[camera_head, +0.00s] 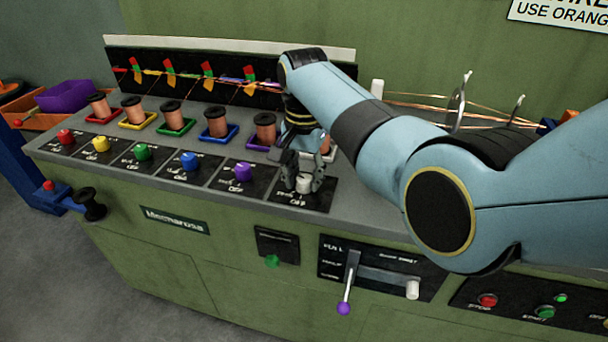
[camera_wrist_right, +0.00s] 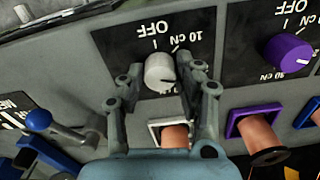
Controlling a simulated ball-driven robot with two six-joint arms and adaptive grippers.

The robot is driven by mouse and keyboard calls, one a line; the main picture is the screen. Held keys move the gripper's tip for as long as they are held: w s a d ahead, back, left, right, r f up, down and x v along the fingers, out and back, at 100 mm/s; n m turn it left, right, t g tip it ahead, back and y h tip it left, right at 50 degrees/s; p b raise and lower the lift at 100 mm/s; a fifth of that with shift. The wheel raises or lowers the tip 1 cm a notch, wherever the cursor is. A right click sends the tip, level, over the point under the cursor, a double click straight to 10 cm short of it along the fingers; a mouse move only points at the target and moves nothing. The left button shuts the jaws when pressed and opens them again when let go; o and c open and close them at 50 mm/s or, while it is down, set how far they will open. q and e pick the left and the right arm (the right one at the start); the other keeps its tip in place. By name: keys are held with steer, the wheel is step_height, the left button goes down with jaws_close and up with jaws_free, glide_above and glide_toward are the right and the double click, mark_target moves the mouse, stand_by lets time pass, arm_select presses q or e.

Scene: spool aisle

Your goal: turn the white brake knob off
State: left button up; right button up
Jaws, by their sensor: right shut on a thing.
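The white brake knob (camera_head: 304,184) stands on a black plate marked OFF, at the right end of the knob row. It also shows in the wrist view (camera_wrist_right: 159,72), where the plate's OFF and 10 cN marks appear upside down. My right gripper (camera_head: 302,179) reaches down from above and is shut on the white knob, one finger on each side. Both fingers of it show in the wrist view (camera_wrist_right: 163,84). Which mark the knob points at is hard to tell. My left gripper is not in view.
The purple knob (camera_head: 243,172) is the nearest neighbour on the left, with blue, green, yellow and red knobs beyond. Copper spools in coloured trays stand behind. A lever with a purple ball (camera_head: 344,308) hangs on the front panel below.

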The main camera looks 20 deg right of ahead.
steer(key=n+p, duration=0.3)
steer(key=n, duration=0.1)
steer(key=shift+r, duration=0.2)
steer(key=n+p, duration=0.1)
steer(key=n, duration=0.1)
steer(key=shift+n+p, duration=0.4)
steer(key=n+p, duration=0.1)
steer(key=n, duration=0.1)
steer(key=shift+f+n, duration=0.1)
steer(key=shift+n, duration=0.2)
steer(key=n+p, duration=0.1)
steer(key=n, duration=0.5)
steer(key=shift+p, duration=0.3)
steer(key=n, duration=0.6)
steer(key=shift+p, duration=0.4)
steer(key=shift+w+n, duration=0.1)
steer(key=shift+n, duration=0.3)
steer(key=o, duration=1.1)
steer(key=shift+f, duration=0.1)
